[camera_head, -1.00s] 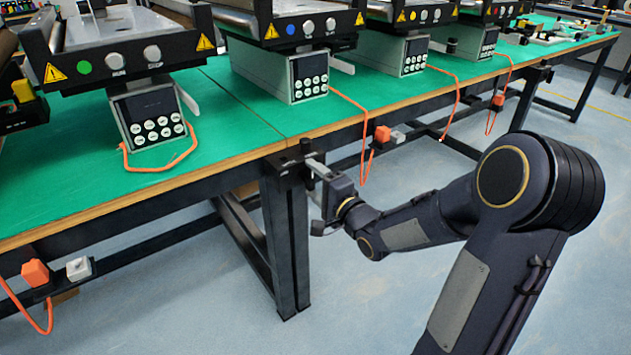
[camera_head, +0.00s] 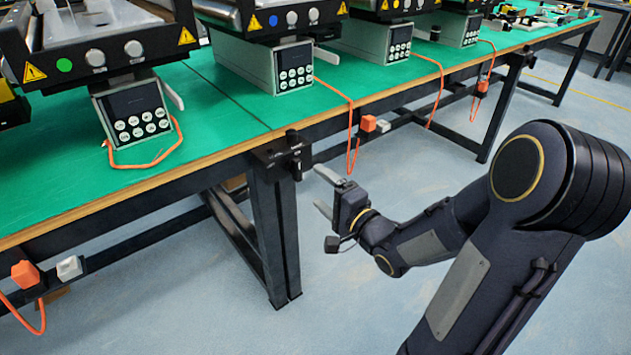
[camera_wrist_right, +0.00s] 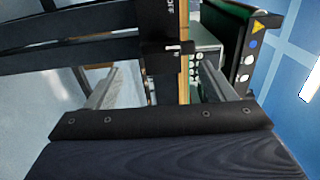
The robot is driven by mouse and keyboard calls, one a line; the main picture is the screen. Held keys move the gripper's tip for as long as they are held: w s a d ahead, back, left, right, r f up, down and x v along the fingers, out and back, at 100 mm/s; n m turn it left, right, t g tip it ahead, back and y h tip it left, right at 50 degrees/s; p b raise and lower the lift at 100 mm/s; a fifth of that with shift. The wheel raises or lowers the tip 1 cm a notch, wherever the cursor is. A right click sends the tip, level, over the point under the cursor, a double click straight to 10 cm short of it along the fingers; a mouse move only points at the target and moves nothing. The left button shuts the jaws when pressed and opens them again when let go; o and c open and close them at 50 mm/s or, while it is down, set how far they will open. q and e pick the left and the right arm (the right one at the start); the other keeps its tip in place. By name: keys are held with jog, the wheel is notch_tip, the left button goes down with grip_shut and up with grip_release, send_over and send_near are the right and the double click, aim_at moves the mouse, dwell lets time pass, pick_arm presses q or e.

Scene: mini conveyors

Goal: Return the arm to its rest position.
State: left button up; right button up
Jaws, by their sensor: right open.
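My right gripper (camera_head: 320,191) is open and empty in the head view. It is in the air just in front of the workbench's front edge, to the right of a black clamp-like bracket (camera_head: 283,152) at the table corner leg. A gap shows between the fingers and the bracket. The right wrist view shows the two fingers (camera_wrist_right: 156,88) spread apart with nothing held between them; the dark bench frame and a mini conveyor lie beyond them. My left gripper is not in either view.
The green-topped workbench (camera_head: 215,133) carries several mini conveyors with keypad boxes (camera_head: 135,115). Orange cables hang over its front edge. An orange plug (camera_head: 368,123) is under the edge, near the gripper. The blue-grey floor (camera_head: 190,300) in front is clear.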

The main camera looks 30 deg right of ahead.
dwell(0.6)
jog(key=s+a+n+g+y+p, duration=0.1)
jog(key=s+a+n+g, duration=0.35)
jog(key=s, duration=0.25)
jog(key=s+a+f+n+g, duration=0.1)
jog(key=s+a+n+g, duration=0.3)
jog(key=s+n, duration=0.25)
jog(key=s+a+n+g+y+p, duration=0.1)
jog(key=s+a+n+g, duration=0.35)
jog(key=s, duration=0.35)
notch_tip(320, 180, up, 26)
jog(key=p, duration=2.6)
jog(key=shift+w+r+t, duration=0.15)
jog(key=shift+w+t, duration=0.15)
